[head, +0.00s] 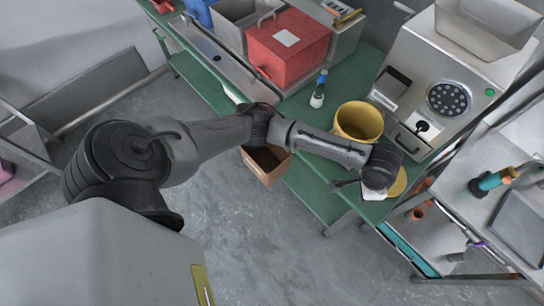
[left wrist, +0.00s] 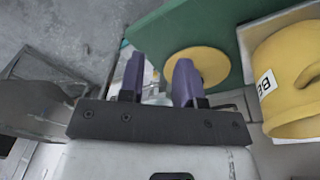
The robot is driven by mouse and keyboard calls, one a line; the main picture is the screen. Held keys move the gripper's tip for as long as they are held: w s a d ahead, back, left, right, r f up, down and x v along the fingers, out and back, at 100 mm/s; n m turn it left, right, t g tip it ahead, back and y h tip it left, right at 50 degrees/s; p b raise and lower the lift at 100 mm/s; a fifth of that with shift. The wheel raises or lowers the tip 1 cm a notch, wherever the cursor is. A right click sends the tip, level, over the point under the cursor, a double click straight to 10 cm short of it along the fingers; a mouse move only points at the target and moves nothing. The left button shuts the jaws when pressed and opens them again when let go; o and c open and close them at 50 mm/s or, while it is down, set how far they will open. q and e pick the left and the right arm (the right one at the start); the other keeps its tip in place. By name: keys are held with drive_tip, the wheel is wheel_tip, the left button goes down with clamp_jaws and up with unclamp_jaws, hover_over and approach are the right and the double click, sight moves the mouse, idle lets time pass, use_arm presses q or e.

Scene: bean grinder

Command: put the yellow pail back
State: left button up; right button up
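The yellow pail (head: 358,121) stands upright with its open top showing on the green table, in front of the grey machine. In the left wrist view the pail (left wrist: 290,85) is at the right edge, cut off, with a black-lettered white label and a handle. A flat round yellow disc (head: 399,183) lies near the table's front edge; it also shows in the left wrist view (left wrist: 205,64) behind one finger. My left gripper (left wrist: 158,75) is open and empty, beside the pail and apart from it. In the head view my arm hides most of that gripper. My right gripper is not in view.
The grey machine (head: 450,85) with a hopper stands behind the pail. A small bottle (head: 319,90) and a red box (head: 288,44) are left of the pail. A cardboard box (head: 266,164) is below my arm. Green table (head: 345,78) is bare between bottle and machine.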

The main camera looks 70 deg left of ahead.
use_arm(q)
drive_tip(key=s+d+f+t+h, duration=0.1)
drive_tip(key=s+d+f, duration=0.1)
drive_tip(key=s, duration=0.4)
drive_tip(key=s+d+f+h, duration=0.1)
drive_tip(key=s+d+f, duration=0.15)
drive_tip(key=s, duration=0.35)
drive_tip(key=s+a+n+t+y, duration=0.1)
drive_tip(key=s+a, duration=0.4)
drive_tip(key=s, duration=0.2)
drive_tip(key=s+a+n+y, duration=0.1)
drive_tip(key=s+a, duration=0.4)
drive_tip(key=s, duration=0.3)
drive_tip(key=shift+s+a+f+n+t+y, duration=0.2)
drive_tip(key=shift+a+n+t+y, duration=0.1)
drive_tip(key=shift+t+y, duration=0.1)
